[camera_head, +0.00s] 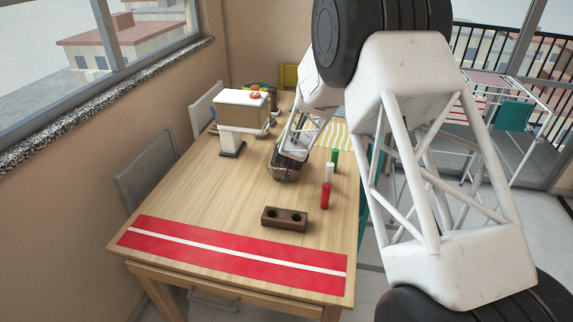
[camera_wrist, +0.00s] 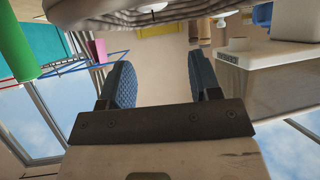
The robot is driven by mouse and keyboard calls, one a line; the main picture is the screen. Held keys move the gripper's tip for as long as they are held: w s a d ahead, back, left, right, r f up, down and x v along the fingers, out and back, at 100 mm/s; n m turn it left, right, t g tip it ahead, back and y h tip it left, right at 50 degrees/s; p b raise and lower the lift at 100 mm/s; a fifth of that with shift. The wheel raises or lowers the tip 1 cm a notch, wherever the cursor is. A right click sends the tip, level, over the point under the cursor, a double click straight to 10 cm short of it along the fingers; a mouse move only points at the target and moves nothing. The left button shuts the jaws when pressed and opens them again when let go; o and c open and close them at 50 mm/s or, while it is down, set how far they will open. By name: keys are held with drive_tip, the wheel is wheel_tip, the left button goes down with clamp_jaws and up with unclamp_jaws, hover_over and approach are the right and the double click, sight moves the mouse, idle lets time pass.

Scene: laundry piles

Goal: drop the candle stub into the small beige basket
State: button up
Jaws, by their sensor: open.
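A small wicker basket (camera_head: 286,172), brownish in this light, stands on the table in the head view. Its curved woven side (camera_wrist: 85,12) fills part of the top edge in the wrist view. A small pale thing (camera_wrist: 152,7) shows at that basket; it may be the candle stub, but I cannot tell for sure. My gripper (camera_head: 290,156) is at the basket, its tips partly hidden in the head view. In the wrist view my gripper (camera_wrist: 160,82) has its blue pads apart with nothing between them.
Green (camera_head: 334,158), white (camera_head: 329,173) and red (camera_head: 325,196) upright cylinders stand right of the basket. A brown block with two holes (camera_head: 284,223) and a red runner (camera_head: 235,253) lie nearer. A white-and-beige appliance (camera_head: 242,108) stands behind left. The table's left-middle is clear.

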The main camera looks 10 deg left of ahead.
drive_tip(key=shift+v, duration=3.2)
drive_tip(key=shift+d+r, duration=0.1)
drive_tip(key=s+d+r+g, duration=0.4)
drive_tip(key=s+d+r, duration=1.5)
drive_tip(key=s+d, duration=0.15)
drive_tip(key=s+d+r+g+h, duration=0.1)
drive_tip(key=s+d, duration=0.4)
drive_tip(key=s, duration=0.6)
drive_tip(key=s+d+r+m+g, duration=0.1)
drive_tip(key=s+d+g, duration=0.1)
drive_tip(key=s+d, duration=0.4)
drive_tip(key=s+d+r+m+g+h, duration=0.1)
drive_tip(key=s+d, duration=0.5)
drive_tip(key=s, duration=1)
drive_tip(key=shift+s+r+g+h, duration=0.35)
drive_tip(key=shift+r+g, duration=0.2)
drive_tip(key=shift+g, duration=0.15)
